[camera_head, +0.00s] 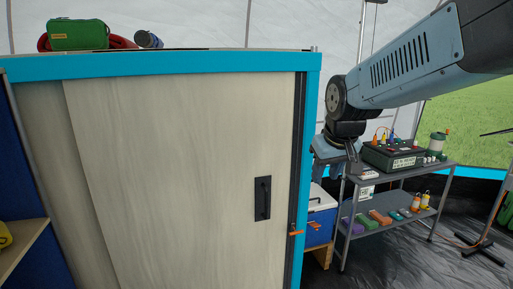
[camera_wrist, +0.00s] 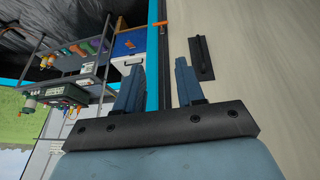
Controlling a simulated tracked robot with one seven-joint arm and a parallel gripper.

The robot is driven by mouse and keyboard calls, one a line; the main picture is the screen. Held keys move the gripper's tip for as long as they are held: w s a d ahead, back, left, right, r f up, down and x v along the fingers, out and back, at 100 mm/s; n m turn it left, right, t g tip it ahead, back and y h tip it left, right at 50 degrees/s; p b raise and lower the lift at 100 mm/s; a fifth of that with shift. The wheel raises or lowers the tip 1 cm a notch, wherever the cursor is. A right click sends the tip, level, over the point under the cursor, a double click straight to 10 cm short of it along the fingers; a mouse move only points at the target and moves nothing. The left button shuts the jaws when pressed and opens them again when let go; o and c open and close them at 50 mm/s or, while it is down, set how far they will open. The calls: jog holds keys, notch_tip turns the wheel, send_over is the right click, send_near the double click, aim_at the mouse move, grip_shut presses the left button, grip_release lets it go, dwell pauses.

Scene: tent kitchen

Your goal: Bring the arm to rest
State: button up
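My arm reaches in from the upper right in the head view, with the wrist bent down. My gripper (camera_head: 337,170) hangs in front of the shelf cart, right of the cabinet. In the wrist view my gripper (camera_wrist: 158,68) shows two blue fingers spread apart with nothing between them. The cabinet (camera_head: 165,160) has a pale wood sliding door in a bright blue frame, with a dark recessed handle (camera_head: 262,198). The handle also shows in the wrist view (camera_wrist: 201,58), just beyond the right finger and apart from it as far as I can see.
A grey shelf cart (camera_head: 362,228) holds a dark green case (camera_head: 395,156), a lantern (camera_head: 437,144) and several coloured items below. A blue and white cooler (camera_head: 320,215) stands between cabinet and cart. A green bag (camera_head: 78,35) lies on the cabinet. Dark floor (camera_head: 400,268) is open at the lower right.

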jog(key=s+d+m, duration=0.1)
jog(key=s+d, duration=0.2)
jog(key=s, duration=0.3)
jog(key=s+d+m, duration=0.1)
jog(key=s+d, duration=0.2)
jog(key=s, duration=0.4)
jog(key=shift+d+r+m+t, duration=0.3)
jog(key=shift+d+r+m, duration=0.1)
jog(key=shift+r, duration=0.05)
jog(key=shift+s+r, duration=0.15)
jog(key=shift+s, duration=0.35)
